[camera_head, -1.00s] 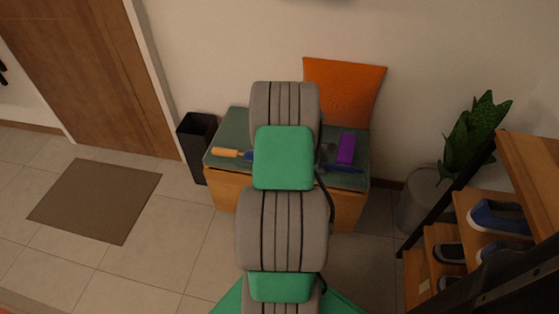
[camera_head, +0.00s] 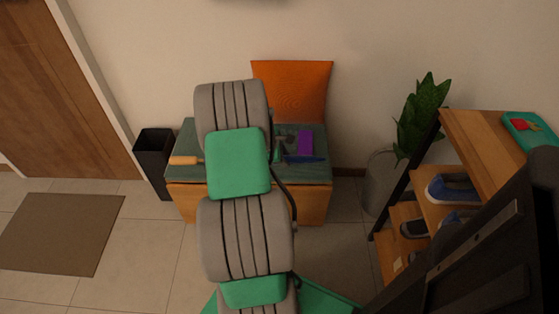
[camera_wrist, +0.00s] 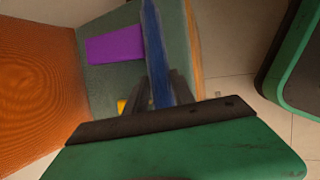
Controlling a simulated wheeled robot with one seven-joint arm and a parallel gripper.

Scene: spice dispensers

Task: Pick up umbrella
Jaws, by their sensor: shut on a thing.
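The umbrella is long and blue with a yellow-orange handle. In the head view its handle (camera_head: 186,160) shows at the left of the bench top and its blue end at the right; my arm hides the middle. In the wrist view the blue shaft (camera_wrist: 154,40) runs up from between the two dark fingers of my gripper (camera_wrist: 163,88), which is shut on it. I cannot tell whether the umbrella is clear of the bench top.
The wooden bench (camera_head: 315,203) has a green top, with a purple object (camera_head: 305,143) and an orange cushion (camera_head: 297,90) there. A dark bin (camera_head: 155,160) stands left. A potted plant (camera_head: 420,115) and a shoe rack (camera_head: 475,135) stand right. Floor at left is open.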

